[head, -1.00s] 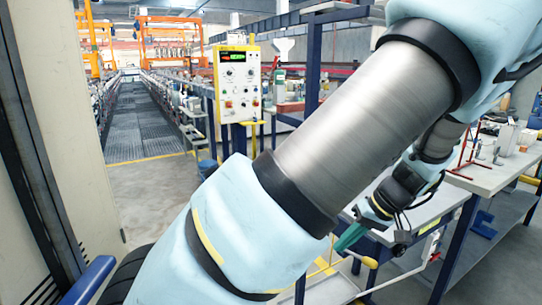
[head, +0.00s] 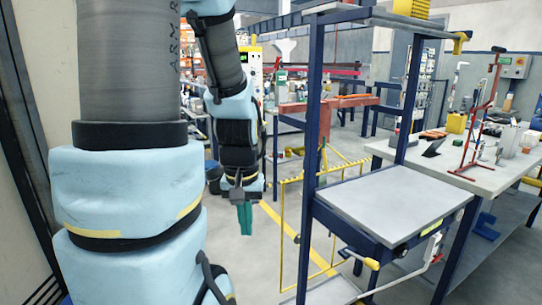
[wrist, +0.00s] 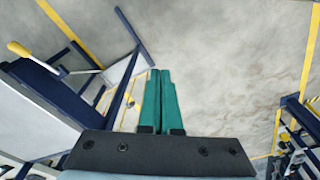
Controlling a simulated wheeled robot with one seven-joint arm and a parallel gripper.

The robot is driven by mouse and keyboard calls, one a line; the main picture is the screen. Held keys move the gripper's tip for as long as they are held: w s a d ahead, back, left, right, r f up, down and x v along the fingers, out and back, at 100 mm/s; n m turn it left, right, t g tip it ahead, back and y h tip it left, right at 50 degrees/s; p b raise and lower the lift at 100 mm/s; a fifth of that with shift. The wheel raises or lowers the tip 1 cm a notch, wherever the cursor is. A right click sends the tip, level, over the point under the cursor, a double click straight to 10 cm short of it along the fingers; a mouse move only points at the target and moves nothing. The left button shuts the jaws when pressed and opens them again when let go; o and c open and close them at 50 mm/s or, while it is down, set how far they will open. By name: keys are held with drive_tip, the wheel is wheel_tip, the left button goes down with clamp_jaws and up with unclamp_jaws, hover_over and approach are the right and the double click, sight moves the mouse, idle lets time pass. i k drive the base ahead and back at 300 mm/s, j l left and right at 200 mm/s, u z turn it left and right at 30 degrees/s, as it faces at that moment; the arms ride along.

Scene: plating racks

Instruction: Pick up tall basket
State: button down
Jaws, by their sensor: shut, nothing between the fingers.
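I cannot make out a tall basket for certain in either view. A yellow slatted item (head: 411,8) sits on the top shelf of the blue rack, cut off by the top edge of the head view; I cannot tell if it is a basket. My gripper (head: 245,220) hangs pointing down left of the blue rack, over the floor. Its teal fingers are shut with nothing between them. In the wrist view my gripper (wrist: 160,75) shows the two fingers side by side over bare grey floor.
The blue rack (head: 313,130) with a grey shelf (head: 395,205) stands right of my gripper. A yellow wire frame (head: 283,240) stands at its left side. A white worktable (head: 440,160) with tools is at the right. Open floor with a yellow line (head: 290,235) lies below my gripper.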

sight(510, 137)
drive_tip(key=k+l+z, duration=0.1)
drive_tip(key=l+z, duration=0.65)
drive_tip(key=z, duration=0.15)
drive_tip(key=l+z, duration=0.2)
drive_tip(key=z, duration=0.25)
drive_tip(key=i+l+z, duration=0.15)
drive_tip(key=z, duration=0.25)
drive_tip(key=i+l+z, duration=0.1)
drive_tip(key=l+z, duration=0.15)
drive_tip(key=z, duration=0.15)
drive_tip(key=i+l+z, duration=0.15)
drive_tip(key=z, duration=0.15)
drive_tip(key=i+z, duration=0.35)
drive_tip(key=i+l+u, duration=0.1)
drive_tip(key=i+u, duration=0.25)
drive_tip(key=i, duration=0.6)
drive_tip(key=i+j+u, duration=0.15)
drive_tip(key=i, duration=0.6)
drive_tip(key=i+u, duration=0.15)
drive_tip(key=i, duration=0.65)
drive_tip(key=i+u, duration=0.15)
drive_tip(key=i, duration=0.6)
drive_tip(key=i+l+u, duration=0.15)
drive_tip(key=i, duration=0.65)
drive_tip(key=i+u, duration=0.4)
drive_tip(key=i+l+u, duration=0.15)
drive_tip(key=u, duration=0.2)
